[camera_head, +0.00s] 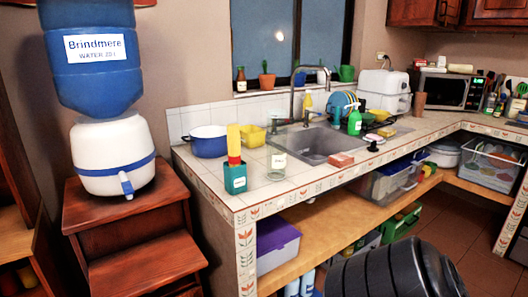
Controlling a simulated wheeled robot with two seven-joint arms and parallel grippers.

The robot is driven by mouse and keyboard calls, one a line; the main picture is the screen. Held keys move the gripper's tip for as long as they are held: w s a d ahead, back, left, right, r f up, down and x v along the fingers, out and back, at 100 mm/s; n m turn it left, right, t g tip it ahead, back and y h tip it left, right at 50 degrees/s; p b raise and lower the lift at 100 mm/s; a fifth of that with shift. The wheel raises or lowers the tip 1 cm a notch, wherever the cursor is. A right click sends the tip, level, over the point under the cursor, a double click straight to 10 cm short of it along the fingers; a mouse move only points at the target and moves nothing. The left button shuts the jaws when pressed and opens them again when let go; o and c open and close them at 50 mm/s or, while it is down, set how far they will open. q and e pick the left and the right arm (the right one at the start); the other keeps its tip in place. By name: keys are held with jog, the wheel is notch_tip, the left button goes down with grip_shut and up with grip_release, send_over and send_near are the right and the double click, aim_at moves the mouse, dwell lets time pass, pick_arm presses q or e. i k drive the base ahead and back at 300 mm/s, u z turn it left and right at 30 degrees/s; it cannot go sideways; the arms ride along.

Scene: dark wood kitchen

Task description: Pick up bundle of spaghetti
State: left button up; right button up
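A yellow upright bundle (234,139), which looks like the spaghetti, stands near the left front corner of the tiled counter (300,187). A red band or wrap (235,160) shows around its lower part. Its lower end is hidden in or behind a teal container (235,180) with a pale label; I cannot tell for sure that it is inside. A clear glass jar (276,165) stands just to the right.
A blue pot (209,141) and yellow basket (252,136) stand behind the bundle. The sink (322,145) is to the right. A water dispenser (113,158) stands on a wooden step stand at left.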

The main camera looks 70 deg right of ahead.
aim_at(234, 156)
jog(key=z, duration=0.95)
jog(key=i, duration=0.9)
jog(key=z, duration=0.9)
